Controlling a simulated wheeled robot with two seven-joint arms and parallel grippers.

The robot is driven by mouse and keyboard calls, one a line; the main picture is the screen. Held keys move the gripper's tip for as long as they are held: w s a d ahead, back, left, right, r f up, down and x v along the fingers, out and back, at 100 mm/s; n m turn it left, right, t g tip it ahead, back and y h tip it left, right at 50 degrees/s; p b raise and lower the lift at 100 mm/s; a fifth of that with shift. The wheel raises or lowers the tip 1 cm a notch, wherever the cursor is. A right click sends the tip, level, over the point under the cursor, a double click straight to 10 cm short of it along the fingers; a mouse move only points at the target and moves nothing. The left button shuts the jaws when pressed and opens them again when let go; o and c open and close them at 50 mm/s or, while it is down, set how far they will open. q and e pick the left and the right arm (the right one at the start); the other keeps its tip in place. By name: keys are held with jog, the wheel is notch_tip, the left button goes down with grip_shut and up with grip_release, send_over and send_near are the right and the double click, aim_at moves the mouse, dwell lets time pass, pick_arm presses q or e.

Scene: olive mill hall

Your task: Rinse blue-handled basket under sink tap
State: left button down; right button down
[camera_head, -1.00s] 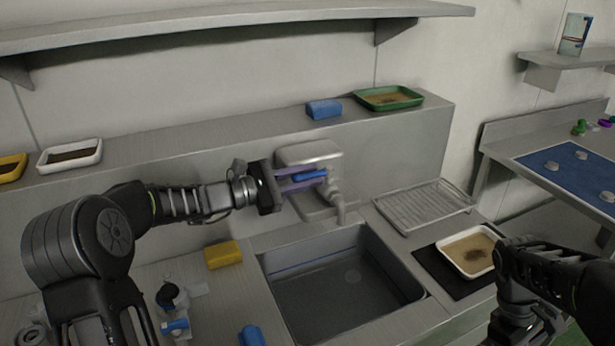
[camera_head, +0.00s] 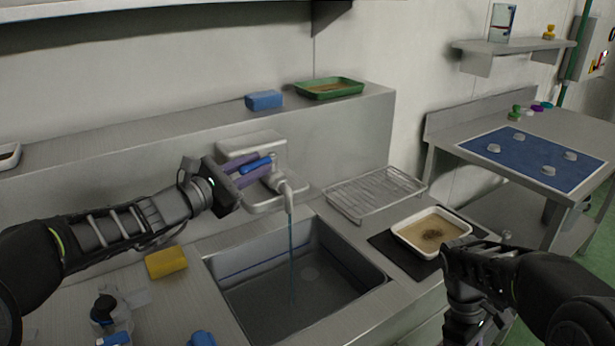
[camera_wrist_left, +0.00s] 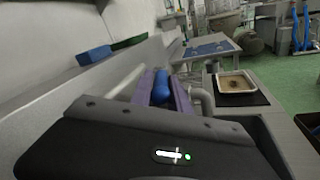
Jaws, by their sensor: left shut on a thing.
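My left gripper (camera_head: 246,172), with purple fingers, is shut on the blue tap lever (camera_head: 257,164) at the back wall of the sink. In the left wrist view the blue lever (camera_wrist_left: 162,87) lies between the fingers. A thin stream of water (camera_head: 291,250) falls from the tap spout (camera_head: 286,195) into the grey sink (camera_head: 300,285), which looks empty. No whole blue-handled basket shows. Blue parts (camera_head: 200,338) are cut off at the bottom edge, and I cannot tell whether one is its handle. My right gripper (camera_head: 468,305) hangs at lower right, its fingers not clear.
A wire drying rack (camera_head: 375,192) stands right of the sink. A white tray with brown residue (camera_head: 432,214) sits on a black mat near my right arm. A yellow sponge (camera_head: 166,262) lies left of the sink. A blue block (camera_head: 264,100) and green tray (camera_head: 329,87) sit on the ledge.

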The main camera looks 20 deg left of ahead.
pick_arm(q)
jog(key=c, duration=1.3)
grip_release()
jog(key=shift+d, duration=0.1)
jog(key=shift+s, duration=0.1)
jog(key=b+v, duration=0.1)
jog(key=v, duration=1.1)
jog(key=shift+f, duration=0.1)
